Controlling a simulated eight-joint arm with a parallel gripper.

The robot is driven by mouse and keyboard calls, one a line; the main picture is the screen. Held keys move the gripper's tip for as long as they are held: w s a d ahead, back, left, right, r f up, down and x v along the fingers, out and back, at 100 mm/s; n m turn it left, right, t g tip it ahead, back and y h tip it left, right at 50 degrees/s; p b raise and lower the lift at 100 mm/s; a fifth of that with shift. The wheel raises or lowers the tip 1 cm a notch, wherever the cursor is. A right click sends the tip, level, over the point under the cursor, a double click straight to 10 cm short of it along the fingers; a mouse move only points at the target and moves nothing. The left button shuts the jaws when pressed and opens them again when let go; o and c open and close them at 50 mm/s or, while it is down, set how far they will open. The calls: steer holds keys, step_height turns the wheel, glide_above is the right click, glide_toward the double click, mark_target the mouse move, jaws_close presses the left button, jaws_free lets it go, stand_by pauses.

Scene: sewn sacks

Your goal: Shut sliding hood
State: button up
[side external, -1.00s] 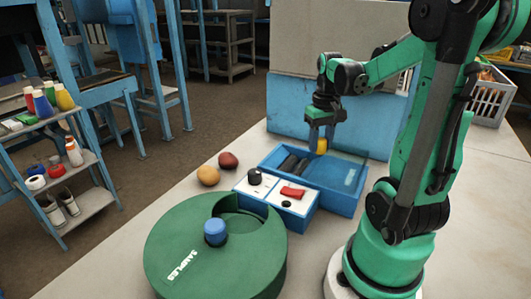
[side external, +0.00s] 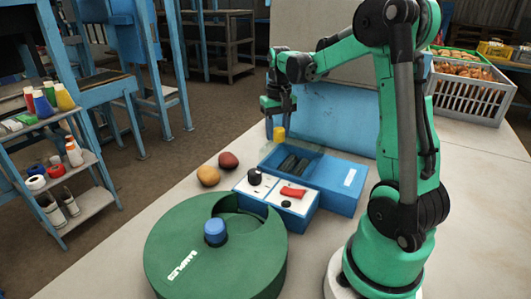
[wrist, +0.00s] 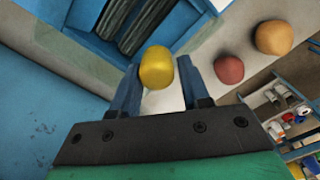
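The sliding hood looks like a see-through greenish panel (wrist: 65,52) with a yellow knob (side external: 279,134); the knob also shows in the wrist view (wrist: 156,68). The panel lies at the back left of a blue box (side external: 343,200). How much of the box it covers is hard to tell. Dark rollers (side external: 296,165) show in the box's left compartment; the right part has a flat blue top with a white label.
A blue board (side external: 335,115) stands behind the box. A control panel with a red switch (side external: 293,192) and black knob (side external: 254,176) adjoins its front. A red ball (side external: 228,160) and an orange ball (side external: 208,176) lie left. A green round container (side external: 190,245) stands in front.

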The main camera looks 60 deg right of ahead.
steer(key=o, duration=0.4)
steer(key=shift+r, duration=2.8)
steer(key=shift+a, duration=0.1)
steer(key=a+n+t, duration=0.2)
steer(key=a, duration=0.5)
steer(key=s+a+f+n+t, duration=0.1)
steer(key=a+n+t, duration=0.1)
steer(key=a, duration=0.5)
steer(key=s+a+f+n+t, duration=0.1)
steer(key=a+n+t, duration=0.2)
steer(key=a, duration=0.4)
steer(key=shift+s+a+f+n, duration=0.15)
steer(key=shift+a+f+n, duration=0.1)
steer(key=shift+n, duration=0.15)
